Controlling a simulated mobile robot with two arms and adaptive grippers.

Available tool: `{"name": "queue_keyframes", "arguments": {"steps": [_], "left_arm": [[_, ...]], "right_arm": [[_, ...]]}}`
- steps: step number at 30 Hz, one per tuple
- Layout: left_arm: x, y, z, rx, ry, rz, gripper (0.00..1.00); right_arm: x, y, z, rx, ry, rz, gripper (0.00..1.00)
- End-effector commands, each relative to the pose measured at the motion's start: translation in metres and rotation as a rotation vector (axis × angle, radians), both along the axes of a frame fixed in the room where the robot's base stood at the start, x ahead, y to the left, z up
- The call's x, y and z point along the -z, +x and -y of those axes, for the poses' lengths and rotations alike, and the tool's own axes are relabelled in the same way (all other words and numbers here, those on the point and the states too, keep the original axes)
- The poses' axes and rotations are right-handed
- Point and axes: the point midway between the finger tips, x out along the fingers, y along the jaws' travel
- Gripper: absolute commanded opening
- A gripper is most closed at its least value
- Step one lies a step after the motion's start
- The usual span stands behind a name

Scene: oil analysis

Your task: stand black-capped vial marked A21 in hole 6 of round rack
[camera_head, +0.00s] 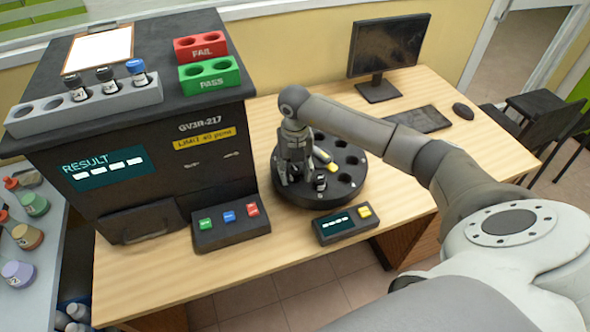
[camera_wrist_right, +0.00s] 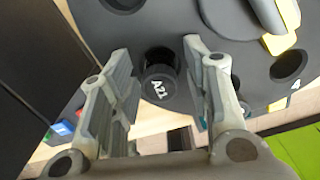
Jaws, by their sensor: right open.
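The black-capped vial marked A21 (camera_wrist_right: 157,84) shows in the right wrist view between the two spread fingers of my right gripper (camera_wrist_right: 160,60), with visible gaps on both sides. My right gripper (camera_head: 298,181) is open and low over the rack's front left part, beside this vial. The rack also shows in the wrist view (camera_wrist_right: 225,25). Hole 6's number cannot be read. My left gripper is out of view.
The dark analyser (camera_head: 215,165) stands left of the rack, its button box (camera_head: 230,232) in front. A small display box (camera_head: 343,224) sits close before the rack. A grey vial rack (camera_head: 90,108) holds several vials on the analyser. The table's right is mostly clear around the keyboard (camera_head: 417,119).

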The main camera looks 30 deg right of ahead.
Motion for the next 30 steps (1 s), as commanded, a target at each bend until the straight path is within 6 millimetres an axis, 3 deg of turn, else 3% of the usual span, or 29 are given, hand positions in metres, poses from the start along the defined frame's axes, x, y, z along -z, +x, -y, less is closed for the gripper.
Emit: {"name": "queue_keyframes", "arguments": {"steps": [5, 19, 24, 30], "left_arm": [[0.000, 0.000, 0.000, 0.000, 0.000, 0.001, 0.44], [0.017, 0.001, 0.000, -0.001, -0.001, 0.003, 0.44], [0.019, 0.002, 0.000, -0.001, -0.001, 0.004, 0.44], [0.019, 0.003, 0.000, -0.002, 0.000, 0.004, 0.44]], "right_arm": [[-0.012, 0.001, 0.001, 0.000, 0.000, 0.004, 0.44], [-0.105, 0.001, 0.000, -0.001, 0.000, 0.004, 0.44], [-0.120, 0.000, 0.000, 0.000, 0.000, 0.002, 0.44], [-0.124, 0.000, 0.000, 0.000, 0.000, -0.001, 0.44]]}}
